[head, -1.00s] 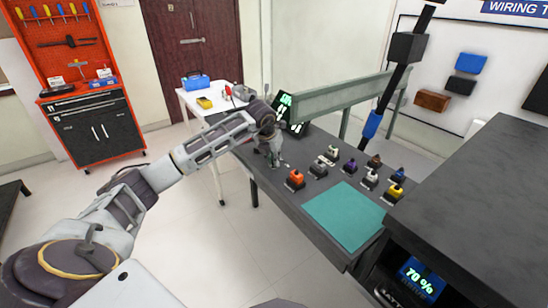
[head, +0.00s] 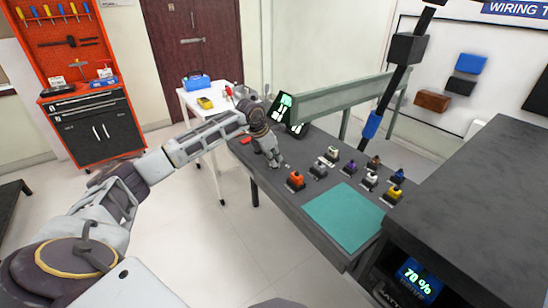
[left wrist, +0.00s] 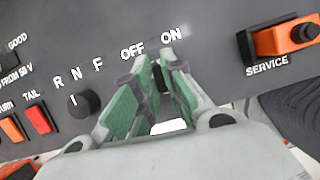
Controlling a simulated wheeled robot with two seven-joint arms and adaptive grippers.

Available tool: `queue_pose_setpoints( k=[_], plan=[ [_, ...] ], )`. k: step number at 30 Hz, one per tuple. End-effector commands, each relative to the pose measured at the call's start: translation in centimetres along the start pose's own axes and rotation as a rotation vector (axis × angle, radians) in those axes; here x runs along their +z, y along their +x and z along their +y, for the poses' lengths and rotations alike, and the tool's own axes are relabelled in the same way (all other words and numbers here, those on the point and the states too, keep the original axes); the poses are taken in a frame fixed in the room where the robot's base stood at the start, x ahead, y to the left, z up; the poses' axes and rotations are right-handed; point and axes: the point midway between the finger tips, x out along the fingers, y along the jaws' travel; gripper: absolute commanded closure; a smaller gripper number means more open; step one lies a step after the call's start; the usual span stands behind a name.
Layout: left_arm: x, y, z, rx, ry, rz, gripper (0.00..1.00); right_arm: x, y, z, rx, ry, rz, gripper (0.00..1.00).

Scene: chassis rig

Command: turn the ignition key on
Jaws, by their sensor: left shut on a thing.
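The ignition switch sits on the dark control panel (left wrist: 215,60), under the OFF and ON labels in the left wrist view. My left gripper (left wrist: 155,78) reaches it with green-padded fingers. They are closed on a small dark piece, the ignition key (left wrist: 157,77), just below and between OFF and ON. The fingers hide most of the key, so its exact angle cannot be told. In the head view my left gripper (head: 275,160) is down at the far left part of the bench panel. My right gripper is not in view.
A black R N F knob (left wrist: 88,104) is close left of the fingers. Red and orange buttons (left wrist: 37,120) are farther left. An orange SERVICE switch (left wrist: 290,38) is at right. A teal mat (head: 345,217) and several coloured switches lie nearer on the bench.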

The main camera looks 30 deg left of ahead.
Motion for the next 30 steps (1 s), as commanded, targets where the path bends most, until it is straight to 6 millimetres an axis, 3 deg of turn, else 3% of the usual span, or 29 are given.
queue_pose_setpoints(
  k=[9, 30],
  plan=[
    [0.2, -0.2, 0.2, -0.075, 0.184, -0.003, 1.00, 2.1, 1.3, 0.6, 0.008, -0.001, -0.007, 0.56],
    [0.2, -0.2, 0.3, -0.174, 0.427, -0.004, 1.00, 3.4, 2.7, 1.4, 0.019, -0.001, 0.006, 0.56]
  ],
)
